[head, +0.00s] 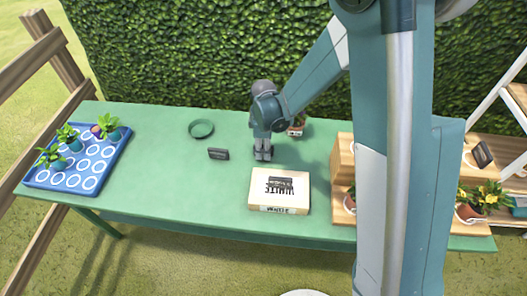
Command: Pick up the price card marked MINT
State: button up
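A small dark card (218,154) stands on the green table, left of my gripper; its lettering is too small to read. Another dark card (280,185) is on top of a pale box (260,204) in front of my gripper, and its text is not clear either. A third dark card (482,155) is at the right on the wooden stand. I cannot tell which one is marked MINT. My gripper (263,157) points down, low over the table, between the first card and a small potted plant (296,127). Whether its fingers are apart is too small to tell.
A blue tray (38,184) with several potted plants is at the left end of the green table (170,190). A green ring-shaped dish (201,129) lies behind the standing card. A wooden stepped stand (341,163) with pots is at right, partly hidden by my arm. A hedge rises behind.

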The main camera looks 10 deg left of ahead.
dwell(0.5)
grip_shut()
jog(key=shift+r+p, duration=1)
jog(key=shift+r, duration=4)
